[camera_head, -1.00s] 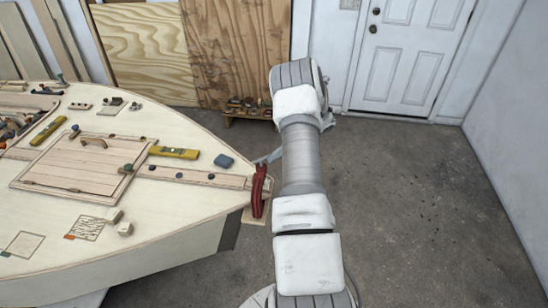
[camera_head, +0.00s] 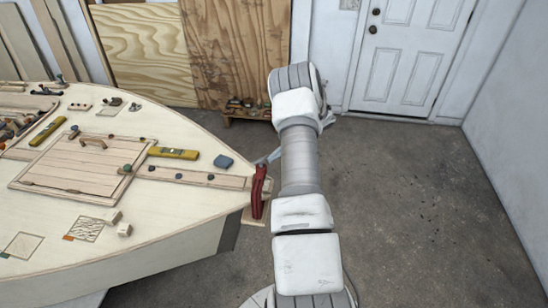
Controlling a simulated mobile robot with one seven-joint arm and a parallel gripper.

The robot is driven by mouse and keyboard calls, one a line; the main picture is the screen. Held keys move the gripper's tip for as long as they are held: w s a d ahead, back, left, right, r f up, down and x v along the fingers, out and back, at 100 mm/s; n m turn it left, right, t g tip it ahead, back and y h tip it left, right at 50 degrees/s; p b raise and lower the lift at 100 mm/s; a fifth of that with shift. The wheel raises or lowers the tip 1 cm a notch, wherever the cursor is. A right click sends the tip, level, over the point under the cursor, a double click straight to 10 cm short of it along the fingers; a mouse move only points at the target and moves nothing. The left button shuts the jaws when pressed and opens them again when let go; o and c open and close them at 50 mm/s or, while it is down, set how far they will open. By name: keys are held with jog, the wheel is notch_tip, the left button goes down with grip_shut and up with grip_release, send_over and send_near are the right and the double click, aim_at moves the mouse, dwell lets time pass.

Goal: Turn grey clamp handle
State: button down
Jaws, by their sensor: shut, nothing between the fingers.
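A red clamp (camera_head: 258,192) stands at the pointed tip of the plywood hull (camera_head: 190,213), just left of my arm. A pale grey bar-like piece (camera_head: 267,158) shows between the clamp and my arm; I cannot tell whether it belongs to the clamp or to something else. No grey clamp handle shows clearly. My arm rises through the middle of the view, and its upper end bends away near the wooden panels. My gripper is not visible, so its place relative to the clamp cannot be seen.
A low wooden stand (camera_head: 245,110) with items is at the back. Floor right of my arm, before the white door (camera_head: 400,60), is clear.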

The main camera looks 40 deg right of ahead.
jog(key=shift+w+d+n+g+y, duration=0.2)
jog(key=shift+n+g+y, duration=0.1)
jog(key=shift+n, duration=0.3)
dwell(1.2)
jog(key=shift+s+a, duration=0.1)
jog(key=shift+s, duration=0.05)
